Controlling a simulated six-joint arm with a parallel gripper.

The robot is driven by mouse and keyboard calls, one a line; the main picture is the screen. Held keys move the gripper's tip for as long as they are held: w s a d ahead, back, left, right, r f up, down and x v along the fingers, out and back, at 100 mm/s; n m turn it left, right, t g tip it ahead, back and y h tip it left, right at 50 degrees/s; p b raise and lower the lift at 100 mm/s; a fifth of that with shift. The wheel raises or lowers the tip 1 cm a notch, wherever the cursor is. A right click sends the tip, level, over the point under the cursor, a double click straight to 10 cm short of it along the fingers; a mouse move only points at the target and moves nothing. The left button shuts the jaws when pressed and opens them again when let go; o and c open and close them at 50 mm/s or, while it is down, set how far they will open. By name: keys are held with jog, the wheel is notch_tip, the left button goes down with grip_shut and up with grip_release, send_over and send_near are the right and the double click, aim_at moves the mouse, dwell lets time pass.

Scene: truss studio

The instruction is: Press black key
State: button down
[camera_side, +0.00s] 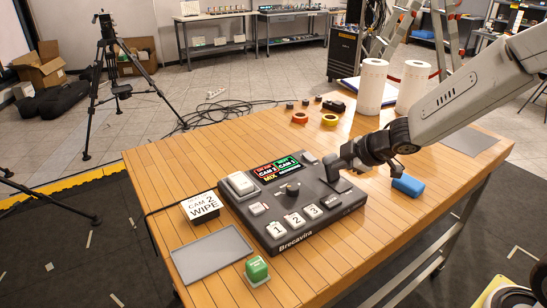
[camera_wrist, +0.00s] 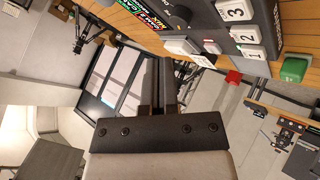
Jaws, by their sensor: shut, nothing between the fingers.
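The dark grey switcher console (camera_side: 280,240) lies on the wooden table, with its screen (camera_side: 278,167) lit and white keys 1 (camera_side: 276,229), 2 (camera_side: 295,219) and 3 (camera_side: 313,211) along its front. In the wrist view the shut fingers (camera_wrist: 165,75) point away from key 3 (camera_wrist: 236,14), and the dark key does not show clearly.
A CAM 2 WIPE sign (camera_side: 202,206), grey mat (camera_side: 211,254) and green button (camera_side: 257,269) lie left and front. A blue block (camera_side: 407,186) is right of the console. Paper rolls (camera_side: 371,87) and tape rings (camera_side: 329,119) stand behind. The table's left rear is clear.

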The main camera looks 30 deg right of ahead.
aim_at(328, 198)
jog(key=shift+f, duration=3.95)
jog(key=shift+f, duration=0.85)
dwell(0.5)
jog(key=shift+r, duration=0.8)
jog(key=shift+r, duration=0.1)
jog(key=shift+r, duration=2.45)
